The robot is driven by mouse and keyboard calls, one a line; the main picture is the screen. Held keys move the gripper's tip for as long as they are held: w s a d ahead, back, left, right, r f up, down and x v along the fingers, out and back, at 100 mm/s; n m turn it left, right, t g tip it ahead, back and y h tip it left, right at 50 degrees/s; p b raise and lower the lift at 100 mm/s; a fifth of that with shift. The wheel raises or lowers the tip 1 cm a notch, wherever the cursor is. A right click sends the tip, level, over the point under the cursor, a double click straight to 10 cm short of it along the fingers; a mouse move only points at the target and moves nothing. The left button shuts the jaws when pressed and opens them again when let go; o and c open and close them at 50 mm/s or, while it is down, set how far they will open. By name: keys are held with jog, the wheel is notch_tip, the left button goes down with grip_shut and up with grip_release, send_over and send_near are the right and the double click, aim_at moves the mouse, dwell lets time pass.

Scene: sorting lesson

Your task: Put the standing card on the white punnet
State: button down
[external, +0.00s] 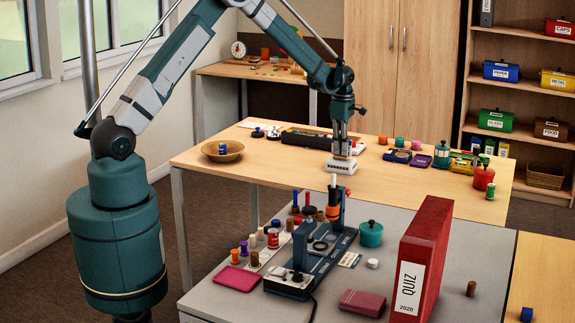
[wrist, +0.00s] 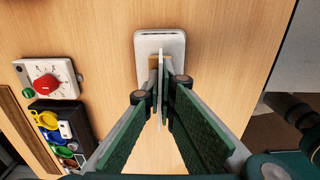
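The white punnet (external: 340,166) stands near the front edge of the wooden table, and its rounded pale shape (wrist: 148,40) shows at the top of the wrist view. My gripper (external: 340,151) is upright directly over it. In the wrist view the fingers (wrist: 161,84) are close together on both sides of a thin pale card (wrist: 161,62), seen edge-on and upright. The gripper looks shut on this card. The card overlaps the punnet in the picture; I cannot tell whether its lower edge touches it. The card's faces are mostly hidden by the fingers.
A wooden bowl (external: 222,152) is at the left of the table, and a dark tray (external: 305,138) lies behind the punnet. A red-knobbed timer (wrist: 47,82) and coloured items are to one side. A tall red quiz binder (external: 425,245) stands on the grey bench in front.

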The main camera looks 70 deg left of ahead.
jog(key=shift+f, duration=0.15)
jog(key=c, duration=2.7)
grip_release()
notch_tip(320, 180, up, 12)
jog(key=shift+r+p, duration=0.2)
jog(key=shift+p, duration=0.5)
